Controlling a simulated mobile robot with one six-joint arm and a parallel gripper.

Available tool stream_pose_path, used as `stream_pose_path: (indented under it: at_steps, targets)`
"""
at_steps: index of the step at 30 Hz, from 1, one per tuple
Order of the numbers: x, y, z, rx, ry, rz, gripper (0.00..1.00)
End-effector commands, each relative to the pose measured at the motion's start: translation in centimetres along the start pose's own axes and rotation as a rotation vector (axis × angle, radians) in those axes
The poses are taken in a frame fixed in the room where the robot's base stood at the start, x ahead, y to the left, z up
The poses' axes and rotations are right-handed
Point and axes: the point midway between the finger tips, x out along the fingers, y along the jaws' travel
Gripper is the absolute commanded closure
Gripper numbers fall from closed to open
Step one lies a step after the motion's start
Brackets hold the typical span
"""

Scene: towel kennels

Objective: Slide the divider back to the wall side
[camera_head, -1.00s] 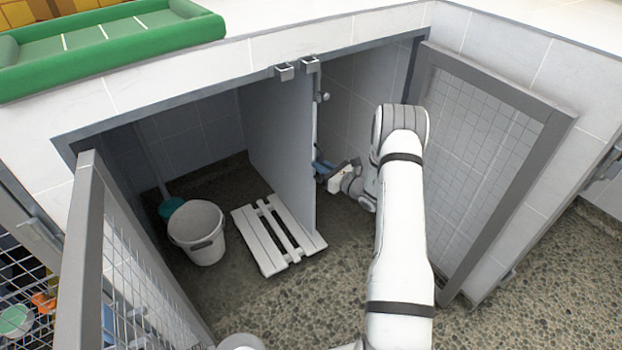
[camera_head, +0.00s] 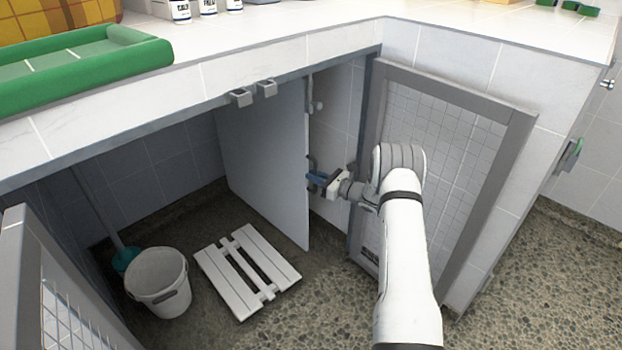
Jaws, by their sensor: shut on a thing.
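The divider (camera_head: 262,150) is a plain grey upright panel inside the tiled kennel, standing between the left bay and a narrower gap on the right. The right kennel wall (camera_head: 335,120) shows beyond the gap.
A mesh door (camera_head: 530,150) stands open at right, close to my arm. Another open mesh door (camera_head: 18,290) is at lower left. A white slatted board (camera_head: 215,268) and a white bucket (camera_head: 160,290) are on the pebbled floor left of the divider. A green-rimmed tray (camera_head: 95,70) is on the counter.

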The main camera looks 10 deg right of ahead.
Motion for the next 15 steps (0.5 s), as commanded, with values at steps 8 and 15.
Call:
stream_pose_path:
  at_steps: [8,15]
  targets:
    - [-0.24,-0.53,0.12,-0.002,0.0,-0.015,0.74]
    - [0.06,-0.11,0.09,-0.002,0.0,-0.005,0.72]
